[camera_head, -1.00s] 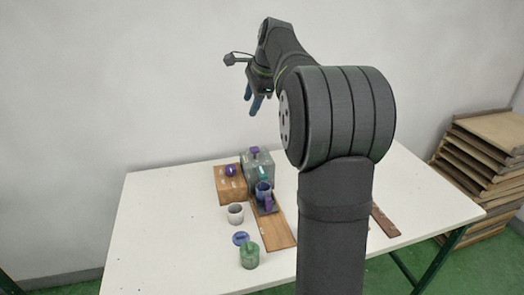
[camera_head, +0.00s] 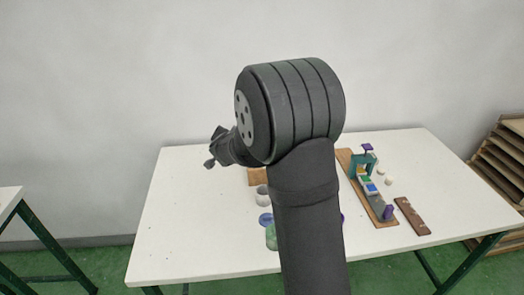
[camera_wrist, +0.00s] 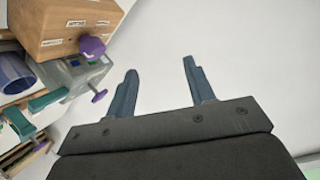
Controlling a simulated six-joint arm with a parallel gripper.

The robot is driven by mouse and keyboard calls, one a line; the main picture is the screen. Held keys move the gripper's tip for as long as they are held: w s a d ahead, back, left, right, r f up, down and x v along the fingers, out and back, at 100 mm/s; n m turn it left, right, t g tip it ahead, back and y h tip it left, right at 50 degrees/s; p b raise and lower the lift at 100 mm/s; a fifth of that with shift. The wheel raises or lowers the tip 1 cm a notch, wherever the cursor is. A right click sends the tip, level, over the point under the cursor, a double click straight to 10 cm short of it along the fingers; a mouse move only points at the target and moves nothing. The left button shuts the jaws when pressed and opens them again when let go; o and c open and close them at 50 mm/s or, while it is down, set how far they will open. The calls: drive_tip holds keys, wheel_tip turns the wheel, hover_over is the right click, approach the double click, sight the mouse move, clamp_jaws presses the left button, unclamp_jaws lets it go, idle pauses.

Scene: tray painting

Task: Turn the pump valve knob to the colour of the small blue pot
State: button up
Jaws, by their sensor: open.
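My gripper is at the left of my arm in the head view (camera_head: 216,150), low over the back of the table. In the wrist view its two blue-grey fingers (camera_wrist: 160,70) are apart with nothing between them. Left of them are a wooden box with small labels and a purple knob (camera_wrist: 92,46), and a grey box with coloured patches and another purple knob (camera_wrist: 99,96). I cannot tell which is the pump valve knob. Both knobs are clear of the fingers. A low, round blue thing, perhaps the small blue pot (camera_head: 265,219), is partly hidden by my arm.
A pale cup (camera_head: 262,195) and a green pot (camera_head: 271,240) stand near my arm. At right, a wooden board (camera_head: 345,161) bears a teal frame and coloured squares, beside a brown plank (camera_head: 411,216). The table's left part is clear.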

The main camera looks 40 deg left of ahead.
drive_tip(key=s+d+f+n+t+h, duration=0.25)
drive_tip(key=d+f+h, duration=0.2)
drive_tip(key=d, duration=0.25)
drive_tip(key=shift+m, duration=0.25)
drive_tip(key=x, duration=1.7)
drive_tip(key=c, duration=0.7)
drive_tip(key=shift+m+h, duration=0.25)
drive_tip(key=shift+m, duration=0.05)
drive_tip(key=m+h, duration=0.5)
drive_tip(key=h, duration=0.1)
drive_tip(key=shift+a+f, duration=0.1)
drive_tip(key=m+g+h, duration=0.1)
drive_tip(key=m+h, duration=0.2)
drive_tip(key=m+g+h, duration=0.1)
drive_tip(key=m+h, duration=0.2)
drive_tip(key=shift+g, duration=0.25)
